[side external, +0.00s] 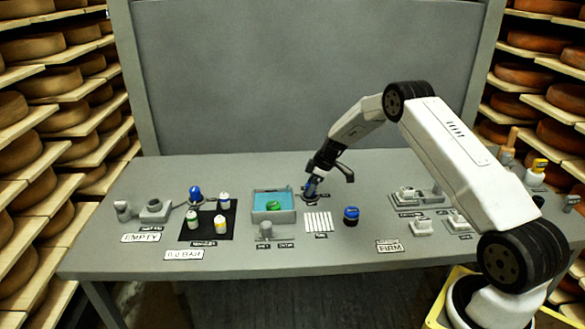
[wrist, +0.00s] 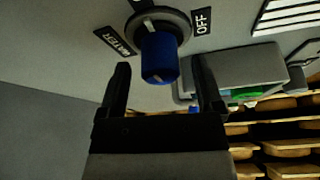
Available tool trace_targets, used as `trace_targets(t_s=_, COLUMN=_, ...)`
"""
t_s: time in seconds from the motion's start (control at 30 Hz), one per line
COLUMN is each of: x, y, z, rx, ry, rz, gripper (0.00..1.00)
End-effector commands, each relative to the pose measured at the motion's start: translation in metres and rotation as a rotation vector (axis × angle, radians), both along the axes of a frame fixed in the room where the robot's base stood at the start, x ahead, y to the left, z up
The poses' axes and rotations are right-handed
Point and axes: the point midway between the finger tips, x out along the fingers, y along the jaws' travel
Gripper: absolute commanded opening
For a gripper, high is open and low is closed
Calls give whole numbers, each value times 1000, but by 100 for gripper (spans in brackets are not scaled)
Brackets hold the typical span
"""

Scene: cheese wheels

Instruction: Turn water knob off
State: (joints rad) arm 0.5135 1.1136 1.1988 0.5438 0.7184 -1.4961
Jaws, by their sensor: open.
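The blue water knob (wrist: 160,58) stands on a round grey collar in the wrist view. A "WATER" label (wrist: 115,42) is on its left and an "OFF" label (wrist: 201,21) on its right. A pale mark shows on the collar, between the labels. My gripper (wrist: 160,72) is open, one finger on each side of the knob, with visible gaps, so it is not closed on it. In the side view my gripper (side external: 314,184) is low over the table at the knob (side external: 311,187), which it partly hides.
Left of the gripper is a grey basin (side external: 274,216) with blue water and a green item. A striped white plate (side external: 319,222) and another blue knob (side external: 351,214) lie nearer the front. A black mat (side external: 208,236) holds several small jars. A tall grey panel (side external: 310,70) stands behind.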

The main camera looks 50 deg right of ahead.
Motion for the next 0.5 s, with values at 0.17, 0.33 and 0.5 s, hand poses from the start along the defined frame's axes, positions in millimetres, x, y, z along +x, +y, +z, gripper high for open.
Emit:
trace_targets(t_s=0.17, x=1, y=1, z=-5, rx=0, ry=0, rz=0, gripper=84)
trace_targets(t_s=0.33, x=2, y=1, z=-5, rx=0, ry=0, rz=0, gripper=84)
trace_targets(t_s=0.5, x=2, y=1, z=-5, rx=0, ry=0, rz=0, gripper=49)
